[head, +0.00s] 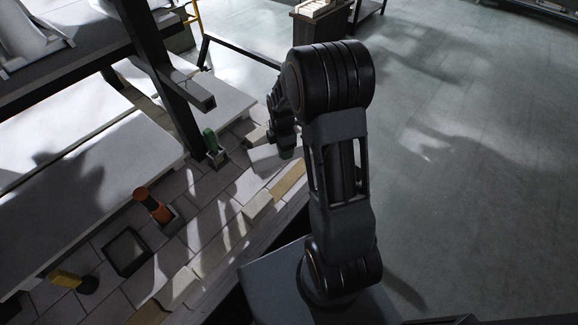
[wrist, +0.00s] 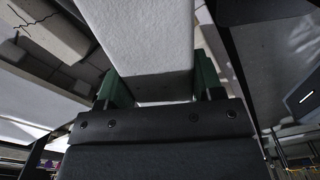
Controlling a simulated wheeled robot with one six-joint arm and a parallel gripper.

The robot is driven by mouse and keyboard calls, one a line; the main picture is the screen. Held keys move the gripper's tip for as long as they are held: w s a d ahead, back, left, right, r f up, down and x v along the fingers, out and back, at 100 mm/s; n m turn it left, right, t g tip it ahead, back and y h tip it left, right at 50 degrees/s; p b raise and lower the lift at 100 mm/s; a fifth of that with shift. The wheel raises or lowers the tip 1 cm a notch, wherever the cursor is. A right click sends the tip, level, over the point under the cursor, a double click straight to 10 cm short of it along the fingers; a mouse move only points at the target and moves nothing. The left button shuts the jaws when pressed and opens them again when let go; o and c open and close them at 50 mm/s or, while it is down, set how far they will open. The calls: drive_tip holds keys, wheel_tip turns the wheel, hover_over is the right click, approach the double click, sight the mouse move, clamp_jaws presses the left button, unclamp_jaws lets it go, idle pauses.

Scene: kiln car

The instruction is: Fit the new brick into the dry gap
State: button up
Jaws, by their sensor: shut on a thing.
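My gripper (wrist: 160,88) is shut on a pale grey brick (wrist: 148,40), one green jaw on each side of it. The brick reaches away from the jaws past the top of the wrist view. In the head view my gripper (head: 286,152) is over the brick-paved deck's right side, and the pale brick (head: 264,158) shows at its left.
An orange-and-black object (head: 152,206) stands tilted on the deck beside a dark patch. A green object (head: 211,142) stands near a dark post (head: 180,100). A yellow-and-black object (head: 74,281) is at lower left. A cracked block (wrist: 45,27) shows in the wrist view. Open floor (head: 470,160) lies right.

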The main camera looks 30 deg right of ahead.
drive_tip(key=f+n+b, duration=0.1)
drive_tip(key=d+f+n+b, duration=0.1)
drive_tip(key=f+n+b, duration=0.1)
drive_tip(key=n, duration=0.1)
drive_tip(key=shift+d+f+b, duration=0.15)
drive_tip(key=shift+d+b, duration=0.15)
drive_tip(key=shift+d, duration=0.05)
drive_tip(key=shift+d+f+n+b, duration=0.15)
drive_tip(key=shift+d+n+b, duration=0.1)
drive_tip(key=shift+n+b, duration=0.35)
drive_tip(key=shift+f+b, duration=1.35)
drive_tip(key=shift+f, duration=0.95)
drive_tip(key=shift+f, duration=0.15)
drive_tip(key=shift+f, duration=0.25)
drive_tip(key=shift+f+b, duration=2.45)
drive_tip(key=shift+f, duration=1)
idle(0.4)
